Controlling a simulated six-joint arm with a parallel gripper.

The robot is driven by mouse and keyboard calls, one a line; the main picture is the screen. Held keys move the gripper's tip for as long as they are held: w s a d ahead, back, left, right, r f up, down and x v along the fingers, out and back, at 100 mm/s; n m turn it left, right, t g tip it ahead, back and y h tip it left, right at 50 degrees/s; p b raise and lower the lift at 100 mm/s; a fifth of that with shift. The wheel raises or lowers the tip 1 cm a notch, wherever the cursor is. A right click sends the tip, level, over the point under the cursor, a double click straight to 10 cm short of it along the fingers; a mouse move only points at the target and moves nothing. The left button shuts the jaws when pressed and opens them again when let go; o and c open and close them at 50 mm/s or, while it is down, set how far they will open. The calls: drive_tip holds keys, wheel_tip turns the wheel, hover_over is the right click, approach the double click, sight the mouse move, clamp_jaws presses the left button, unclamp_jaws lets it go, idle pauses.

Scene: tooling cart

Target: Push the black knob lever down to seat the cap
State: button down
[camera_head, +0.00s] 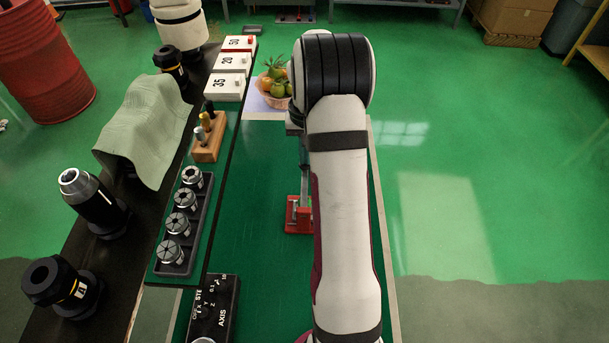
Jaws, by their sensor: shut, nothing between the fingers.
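The black knob lever and the cap cannot be made out in this view. A red-based stand (293,217) with a grey upright stands on the green cart top, and my arm hides its right side. The lever and cap may be behind my arm, but I cannot tell. My arm runs up the middle of the view to a black-banded joint. My gripper is hidden and does not show.
Left of the stand are a black tray (163,262) of several collets, a wooden block (208,147) with pegs, and a black control box (214,310). A fruit basket (278,102) is behind. Tool holders and a cloth (148,125) line the left shelf.

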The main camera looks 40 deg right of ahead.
drive_tip(key=shift+s+a+f, duration=0.1)
drive_tip(key=shift+f, duration=0.95)
idle(1.9)
wheel_tip(320, 180, up, 8)
drive_tip(key=shift+r, duration=0.1)
idle(0.6)
